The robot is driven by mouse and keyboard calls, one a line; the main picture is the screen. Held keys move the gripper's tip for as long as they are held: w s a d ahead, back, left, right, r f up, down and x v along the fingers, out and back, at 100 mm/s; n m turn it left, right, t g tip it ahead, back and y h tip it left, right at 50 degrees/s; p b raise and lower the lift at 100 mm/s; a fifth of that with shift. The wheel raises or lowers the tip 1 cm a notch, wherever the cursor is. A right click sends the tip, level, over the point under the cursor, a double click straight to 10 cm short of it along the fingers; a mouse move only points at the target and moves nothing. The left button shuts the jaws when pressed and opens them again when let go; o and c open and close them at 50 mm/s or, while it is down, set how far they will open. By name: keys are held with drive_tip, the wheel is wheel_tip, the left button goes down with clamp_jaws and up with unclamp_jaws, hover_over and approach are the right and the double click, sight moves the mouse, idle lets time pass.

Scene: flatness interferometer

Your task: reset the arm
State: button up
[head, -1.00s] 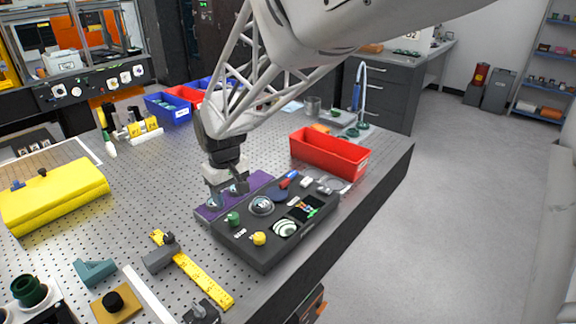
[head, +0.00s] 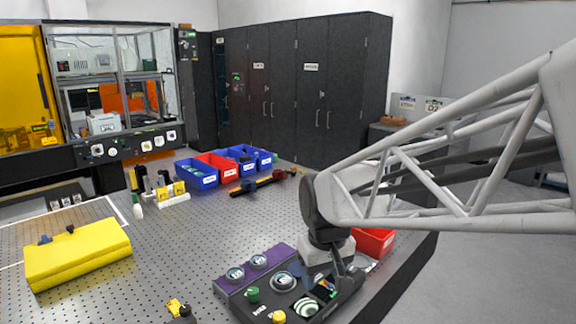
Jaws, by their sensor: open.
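My gripper (head: 343,283) is at the end of the white lattice arm, which reaches in from the right. It points down over the right part of a dark panel (head: 262,303), with its jaws open. I see nothing held between them. The gripper hides part of the panel and of the red bin behind it. A purple strip (head: 222,289) lies along the panel's back left side, with two round silver-rimmed discs (head: 236,273) on it. A third round disc (head: 283,281) sits on the panel, near a green knob (head: 253,294) and a yellow knob (head: 279,316).
A red bin (head: 373,243) stands behind my gripper near the table's right edge. Blue bins (head: 197,174) and another red bin (head: 221,167) stand at the back. A yellow case (head: 78,252) lies at left. The perforated tabletop (head: 170,240) between is largely clear.

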drive_tip(key=s+d+m, duration=0.2)
drive_tip(key=s+d, duration=0.3)
drive_tip(key=s, duration=0.3)
drive_tip(key=s+d+m+t, duration=0.1)
drive_tip(key=s+d+m, duration=0.1)
drive_tip(key=s+d, duration=0.4)
drive_tip(key=shift+s+d+r, duration=0.3)
drive_tip(key=shift+s+r, duration=0.05)
drive_tip(key=shift+s, duration=0.65)
